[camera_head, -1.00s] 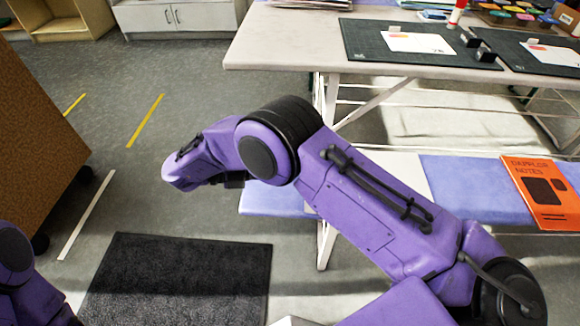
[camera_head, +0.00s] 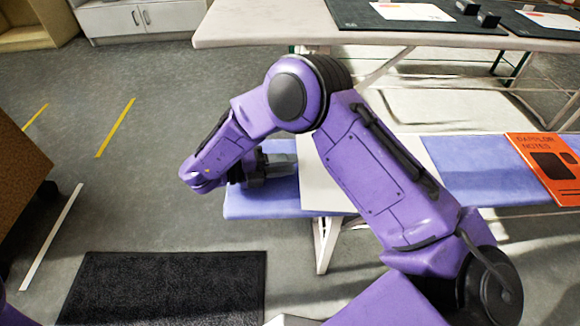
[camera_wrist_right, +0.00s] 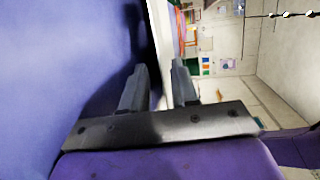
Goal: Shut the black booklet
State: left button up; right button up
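I cannot make out a black booklet in either view. My right gripper (camera_head: 284,165) is over or beside the left end of the blue bench surface (camera_head: 262,203) in the head view, partly hidden by my purple wrist. In the right wrist view, its two grey fingers (camera_wrist_right: 159,75) stand apart with nothing clearly held between them. A blue-violet surface with a dark shadow fills the left of that view, and a white edge runs behind the fingers. My left gripper is out of view.
An orange booklet (camera_head: 548,168) lies on the bench at the right. A pale table (camera_head: 262,22) stands behind, with black mats (camera_head: 395,22) and white sheets on it. A dark floor mat (camera_head: 165,288) lies at the lower left. Open floor is at the left.

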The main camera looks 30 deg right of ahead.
jog(key=shift+x, duration=0.75)
grip_shut()
dwell(0.9)
